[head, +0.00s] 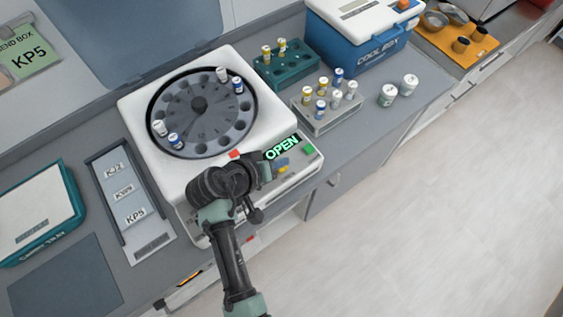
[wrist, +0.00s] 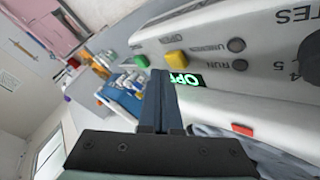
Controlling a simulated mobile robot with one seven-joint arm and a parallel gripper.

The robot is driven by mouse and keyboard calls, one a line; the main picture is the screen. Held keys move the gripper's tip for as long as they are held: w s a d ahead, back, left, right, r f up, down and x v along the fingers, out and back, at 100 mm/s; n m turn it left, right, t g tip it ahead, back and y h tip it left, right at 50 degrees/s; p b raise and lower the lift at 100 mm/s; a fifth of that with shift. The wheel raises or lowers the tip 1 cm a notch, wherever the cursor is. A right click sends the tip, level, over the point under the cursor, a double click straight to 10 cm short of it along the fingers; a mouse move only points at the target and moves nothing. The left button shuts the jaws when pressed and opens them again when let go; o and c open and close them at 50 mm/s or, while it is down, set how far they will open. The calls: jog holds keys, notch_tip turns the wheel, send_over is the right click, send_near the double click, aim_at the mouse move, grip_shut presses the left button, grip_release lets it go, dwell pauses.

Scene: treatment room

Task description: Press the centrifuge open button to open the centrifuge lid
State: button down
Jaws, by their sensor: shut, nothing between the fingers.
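The white centrifuge (head: 140,125) stands on the counter with its round rotor uncovered and several capped tubes in it. Its bluish lid (head: 130,40) stands raised behind it. The front display (head: 283,148) reads OPEN in green; fingers partly cover it in the wrist view (wrist: 190,80). A yellow button (wrist: 176,59) has small lettering above it that looks like OPEN; it also shows in the head view (head: 283,170). A green button (wrist: 141,62) is beside it. My gripper (wrist: 162,75) is shut and empty before the panel, its tips just below the yellow button; contact cannot be told.
A red mark (head: 235,154) is on the centrifuge's front edge. To the right are a teal tube rack (head: 290,72), a grey tube rack (head: 335,122), a blue cool box (head: 358,45) and two white jars. A labelled tray (head: 152,240) lies left. Open floor is right.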

aim_at(279, 170)
notch_tip(279, 170, up, 5)
jog(key=p, duration=0.4)
jog(key=shift+p, duration=0.35)
dwell(0.7)
